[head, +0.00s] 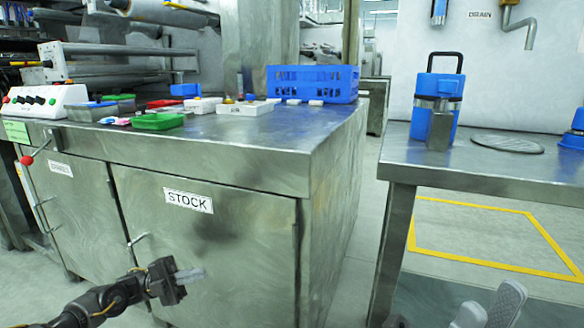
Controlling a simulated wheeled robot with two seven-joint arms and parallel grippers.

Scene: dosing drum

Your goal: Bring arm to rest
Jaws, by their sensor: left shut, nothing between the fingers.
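My left arm comes in at the lower left. Its black gripper (190,274) is shut and empty, with pale grey fingers pointing right, in front of the steel cabinet door labelled STOCK (188,200). At the bottom right edge, two light grey finger-like parts of my right gripper (490,306) show. They stand in front of the floor below the right bench. The rest of that gripper is cut off, and I cannot tell how far its jaws are apart.
The steel cabinet top (280,130) carries a blue crate (312,84), a green tray (158,121), white boxes and a control box (46,101). A blue canister (437,85) and round grate (507,145) are on the right bench (480,172). Floor shows between cabinet and bench.

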